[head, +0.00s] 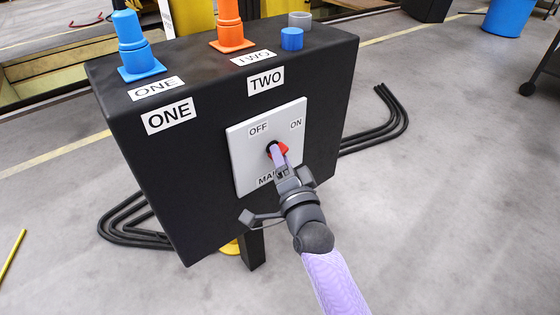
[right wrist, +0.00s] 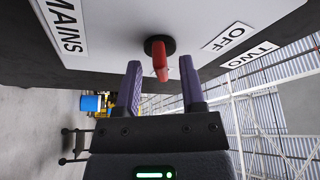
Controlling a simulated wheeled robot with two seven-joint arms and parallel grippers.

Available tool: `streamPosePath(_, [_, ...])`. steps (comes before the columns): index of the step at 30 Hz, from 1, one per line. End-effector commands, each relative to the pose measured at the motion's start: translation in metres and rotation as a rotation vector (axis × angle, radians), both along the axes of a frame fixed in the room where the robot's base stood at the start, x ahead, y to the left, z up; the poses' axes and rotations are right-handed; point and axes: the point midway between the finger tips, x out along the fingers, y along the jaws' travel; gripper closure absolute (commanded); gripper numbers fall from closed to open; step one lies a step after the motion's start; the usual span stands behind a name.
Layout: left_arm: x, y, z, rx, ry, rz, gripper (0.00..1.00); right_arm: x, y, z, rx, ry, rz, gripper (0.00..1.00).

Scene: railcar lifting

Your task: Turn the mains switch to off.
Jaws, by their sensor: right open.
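The mains switch is a red handle (head: 284,150) on a dark round pivot, set in a white plate (head: 246,178) on the front of a black box. The plate reads OFF at upper left, ON at upper right and MAINS below, partly hidden. My right gripper (head: 277,151) is at the handle and covers part of it. In the right wrist view the red handle (right wrist: 160,66) sticks out from its pivot toward the gap between the open fingers of my right gripper (right wrist: 160,72). Clear gaps show on both sides of it. The handle's exact setting is hard to tell. My left gripper is out of view.
On the black box (head: 200,200) stand a blue stepped piece (head: 135,50) by the label ONE, and an orange one (head: 231,30) and a blue button (head: 292,39) near TWO. Black cables (head: 385,120) lie on the floor behind.

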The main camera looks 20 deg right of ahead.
Motion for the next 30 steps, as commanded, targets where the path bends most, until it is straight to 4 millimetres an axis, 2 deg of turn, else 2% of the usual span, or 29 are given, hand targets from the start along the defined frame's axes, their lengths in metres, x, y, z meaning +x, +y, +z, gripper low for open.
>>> streamPosePath(3, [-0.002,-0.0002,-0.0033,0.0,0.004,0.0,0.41,0.0071,0.0004,0.0007,0.001,0.001,0.001,0.49])
streamPosePath(11, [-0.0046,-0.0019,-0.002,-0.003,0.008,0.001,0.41,0.0081,0.0003,0.0024,0.0,0.001,0.0,0.51])
streamPosePath(18, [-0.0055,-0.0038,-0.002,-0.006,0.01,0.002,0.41,0.0079,0.0002,0.0021,0.0,0.001,0.0,1.0])
streamPosePath(30, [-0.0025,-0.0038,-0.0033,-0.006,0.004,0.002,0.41,0.0079,-0.0001,0.0014,-0.015,-0.003,0.001,1.0])
